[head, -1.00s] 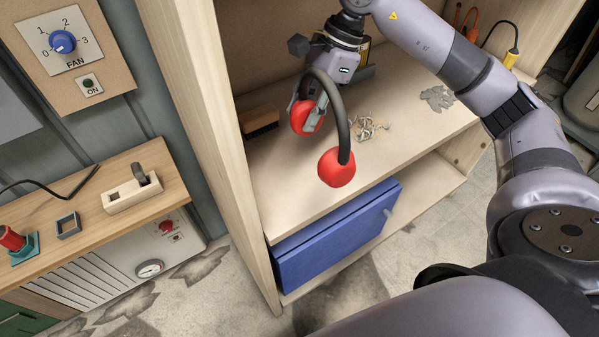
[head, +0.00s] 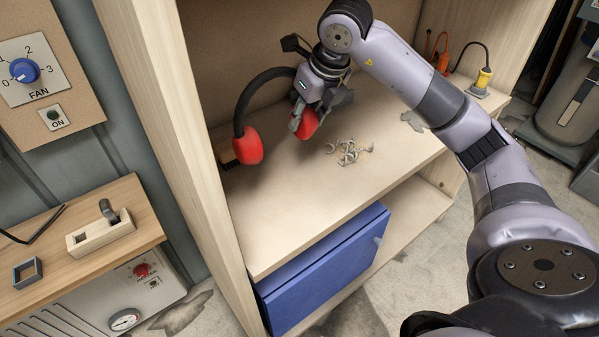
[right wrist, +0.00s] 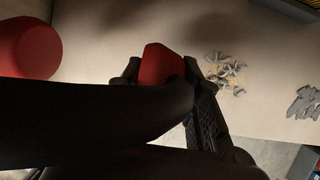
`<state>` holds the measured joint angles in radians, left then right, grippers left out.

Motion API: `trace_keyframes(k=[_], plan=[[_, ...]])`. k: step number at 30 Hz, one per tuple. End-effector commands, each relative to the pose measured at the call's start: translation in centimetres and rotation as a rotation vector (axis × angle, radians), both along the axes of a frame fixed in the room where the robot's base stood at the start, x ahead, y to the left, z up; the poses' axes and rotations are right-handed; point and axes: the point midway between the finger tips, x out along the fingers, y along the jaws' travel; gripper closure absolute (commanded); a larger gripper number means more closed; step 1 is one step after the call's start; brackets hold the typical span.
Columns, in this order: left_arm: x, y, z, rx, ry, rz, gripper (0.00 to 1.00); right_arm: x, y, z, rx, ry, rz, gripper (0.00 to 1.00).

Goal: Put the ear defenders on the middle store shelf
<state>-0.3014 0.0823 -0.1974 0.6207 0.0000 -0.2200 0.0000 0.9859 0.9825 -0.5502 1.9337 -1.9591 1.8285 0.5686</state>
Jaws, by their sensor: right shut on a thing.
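The ear defenders (head: 249,147) have two red cups joined by a dark curved headband. My right gripper (head: 303,122) is shut on one red cup, at the right end of the band. The other cup hangs free to the left, in front of a brush on the shelf. In the head view they are over the wooden shelf (head: 300,215); I cannot tell whether they touch it. The right wrist view shows the held red cup (right wrist: 160,65) between the fingers and the free cup (right wrist: 28,45) at upper left. My left gripper is not in view.
Pale hooks (head: 348,152) lie in a pile right of the gripper. A brush (head: 228,158) sits at the shelf's left, partly hidden. A grey flat piece (head: 412,121) and plugs with cables (head: 482,80) are farther right. A blue box (head: 325,268) stands below. The shelf's front is clear.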

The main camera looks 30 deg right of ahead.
Motion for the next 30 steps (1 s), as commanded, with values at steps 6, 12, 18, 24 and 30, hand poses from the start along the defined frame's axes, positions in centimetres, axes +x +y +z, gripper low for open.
trace_keyframes(k=[6,12,18,24,30], plan=[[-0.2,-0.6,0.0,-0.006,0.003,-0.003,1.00,-0.2,0.0,-6.0,0.000,0.006,0.002,1.00],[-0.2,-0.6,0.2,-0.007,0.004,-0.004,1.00,0.0,0.0,-9.1,0.001,0.000,0.003,1.00],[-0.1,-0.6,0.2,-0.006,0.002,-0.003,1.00,0.0,0.0,-11.0,0.001,0.001,0.003,1.00],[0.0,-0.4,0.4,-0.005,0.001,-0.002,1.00,0.0,0.1,-13.6,0.002,-0.001,0.004,1.00],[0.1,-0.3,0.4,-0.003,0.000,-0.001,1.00,0.0,0.1,-13.9,0.001,-0.003,0.004,1.00]])
